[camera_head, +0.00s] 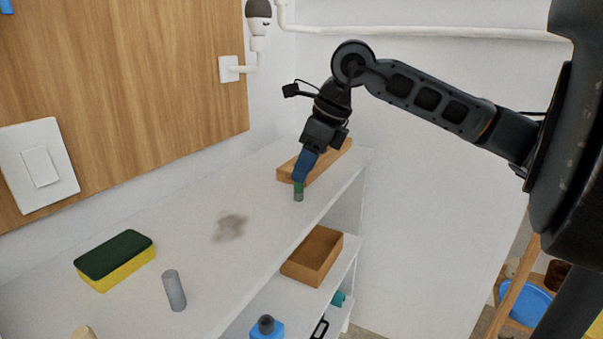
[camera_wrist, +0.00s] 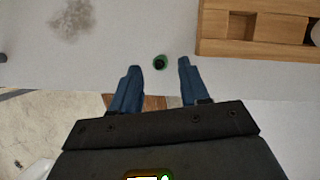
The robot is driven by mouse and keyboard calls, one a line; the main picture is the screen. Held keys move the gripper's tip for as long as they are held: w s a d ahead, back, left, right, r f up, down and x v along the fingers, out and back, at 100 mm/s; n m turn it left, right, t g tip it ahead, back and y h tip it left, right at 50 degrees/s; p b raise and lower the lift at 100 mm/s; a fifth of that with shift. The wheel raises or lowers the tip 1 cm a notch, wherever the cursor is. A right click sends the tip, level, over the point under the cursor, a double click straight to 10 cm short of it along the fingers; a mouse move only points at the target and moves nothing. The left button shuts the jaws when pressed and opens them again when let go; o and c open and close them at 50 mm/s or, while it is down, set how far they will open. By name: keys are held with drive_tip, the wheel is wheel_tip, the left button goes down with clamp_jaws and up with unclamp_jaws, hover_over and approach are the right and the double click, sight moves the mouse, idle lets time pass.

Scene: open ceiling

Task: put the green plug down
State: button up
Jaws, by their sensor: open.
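The green plug (camera_head: 298,189) stands upright on the white shelf top (camera_head: 215,262), with a grey lower part. In the wrist view the plug (camera_wrist: 160,62) shows from above as a small dark green round, close to the shelf's edge. My gripper (camera_head: 298,180) is right at the plug in the head view, its blue fingers pointing down. In the wrist view my gripper (camera_wrist: 160,70) is open, with a blue finger on each side and the plug between and just beyond the tips. Gaps show between the plug and both fingers.
A wooden tray (camera_head: 325,160) lies just behind the plug. A grey cylinder (camera_head: 174,290) and a green-yellow sponge (camera_head: 115,261) stand nearer on the left. A grey smudge (camera_head: 230,228) marks the top. A wooden box (camera_head: 313,256) sits on the lower shelf.

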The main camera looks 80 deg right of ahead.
drive_tip(key=v, duration=0.9)
drive_tip(key=shift+r, duration=0.2)
idle(1.1)
